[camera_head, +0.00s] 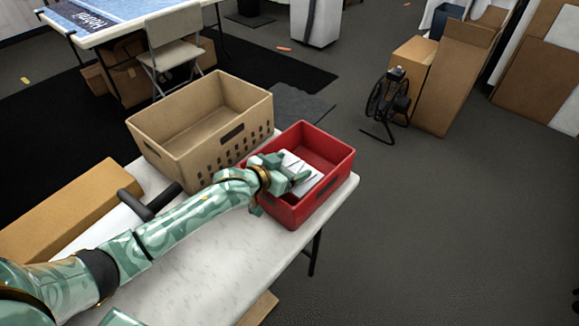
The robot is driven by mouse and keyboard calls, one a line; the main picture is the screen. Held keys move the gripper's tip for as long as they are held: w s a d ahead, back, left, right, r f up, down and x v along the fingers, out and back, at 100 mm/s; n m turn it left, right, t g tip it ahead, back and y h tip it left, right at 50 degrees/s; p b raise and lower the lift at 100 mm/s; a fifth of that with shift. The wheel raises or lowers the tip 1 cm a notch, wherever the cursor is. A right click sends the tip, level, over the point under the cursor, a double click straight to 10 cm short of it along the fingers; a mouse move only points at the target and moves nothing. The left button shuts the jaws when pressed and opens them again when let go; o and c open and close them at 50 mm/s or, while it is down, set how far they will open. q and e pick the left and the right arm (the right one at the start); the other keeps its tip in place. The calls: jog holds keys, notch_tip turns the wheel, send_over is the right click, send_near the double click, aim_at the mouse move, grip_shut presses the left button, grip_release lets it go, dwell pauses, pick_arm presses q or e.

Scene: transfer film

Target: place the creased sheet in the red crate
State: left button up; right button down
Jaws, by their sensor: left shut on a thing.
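The red crate (328,154) stands near the far right corner of the white table. My left arm reaches across the table from the lower left. My left gripper (287,178) is at the crate's near left side, over its opening, and is shut on the creased sheet (303,172). The sheet is white with visible folds and lies within the crate's outline, tilted. The gripper hides part of the sheet, and I cannot tell whether the sheet touches the crate's floor. My right gripper is not in view.
A tan crate (190,128) with slotted sides stands left of the red one. A long cardboard box (75,205) and a dark cylindrical bar (148,206) lie left of my arm. The table's front part (215,262) is clear. Its right edge is close to the red crate.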

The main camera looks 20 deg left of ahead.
pick_arm(q)
jog(key=shift+s+f, duration=0.15)
jog(key=shift+f, duration=0.55)
jog(key=o, duration=0.8)
jog(key=shift+o, duration=1)
jog(key=shift+s+f, duration=0.1)
jog(key=shift+f, duration=0.1)
jog(key=shift+r, duration=0.45)
jog(key=r+p+v, duration=0.1)
jog(key=p+v, duration=0.3)
jog(key=v, duration=0.8)
jog(key=shift+w+p, duration=0.2)
jog(key=shift+p, duration=0.1)
